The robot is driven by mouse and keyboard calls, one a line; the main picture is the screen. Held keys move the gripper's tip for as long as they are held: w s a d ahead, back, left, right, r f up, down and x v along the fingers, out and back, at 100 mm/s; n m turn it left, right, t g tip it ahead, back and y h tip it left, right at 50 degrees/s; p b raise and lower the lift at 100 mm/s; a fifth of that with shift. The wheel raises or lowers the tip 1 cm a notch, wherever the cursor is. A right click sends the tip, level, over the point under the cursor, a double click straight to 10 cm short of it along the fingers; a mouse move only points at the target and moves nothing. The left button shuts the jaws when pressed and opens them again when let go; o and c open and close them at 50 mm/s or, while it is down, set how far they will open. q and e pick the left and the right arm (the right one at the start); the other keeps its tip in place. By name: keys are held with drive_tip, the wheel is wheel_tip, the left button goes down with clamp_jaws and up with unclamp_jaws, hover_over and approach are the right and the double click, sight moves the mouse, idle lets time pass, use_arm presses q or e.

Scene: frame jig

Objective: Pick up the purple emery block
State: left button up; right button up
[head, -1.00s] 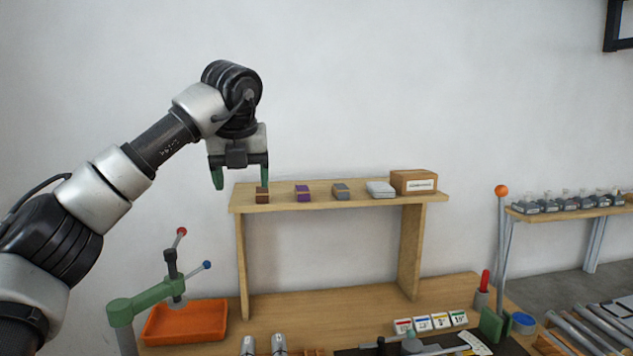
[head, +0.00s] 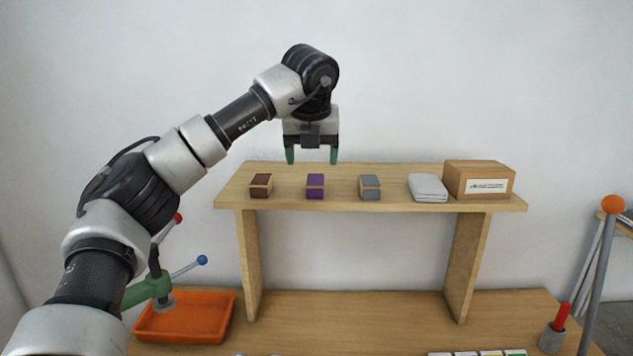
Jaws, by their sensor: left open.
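The purple emery block (head: 315,187) sits on the wooden shelf (head: 340,200), between a brown block (head: 260,186) and a grey block (head: 370,187). It has a tan band around its side. My left gripper (head: 312,157) points down, open and empty, with green fingertips. In the picture it is just above the purple block, apart from it; how far in front of or behind the block it is, I cannot tell for sure. My right gripper is not in view.
On the shelf's right are a folded grey cloth (head: 428,187) and a cardboard box (head: 479,180). Below are an orange tray (head: 185,320), a green clamp stand with red and blue knobs (head: 150,290), and a red-handled tool in a cup (head: 554,330). A post with an orange ball (head: 612,204) stands at right.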

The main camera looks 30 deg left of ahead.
sight(315, 180)
use_arm(q)
drive_tip(key=shift+w+a+f, duration=0.1)
drive_tip(key=shift+w+f, duration=0.25)
drive_tip(key=shift+f, duration=0.25)
drive_tip(key=p+x, duration=0.3)
drive_tip(key=x, duration=0.1)
drive_tip(key=shift+f, duration=0.25)
drive_tip(key=shift+w+f, duration=0.1)
drive_tip(key=shift+f, duration=0.15)
drive_tip(key=c, duration=1)
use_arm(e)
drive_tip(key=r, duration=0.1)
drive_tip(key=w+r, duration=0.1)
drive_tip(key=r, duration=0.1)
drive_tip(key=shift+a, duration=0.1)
use_arm(q)
drive_tip(key=shift+r, duration=0.1)
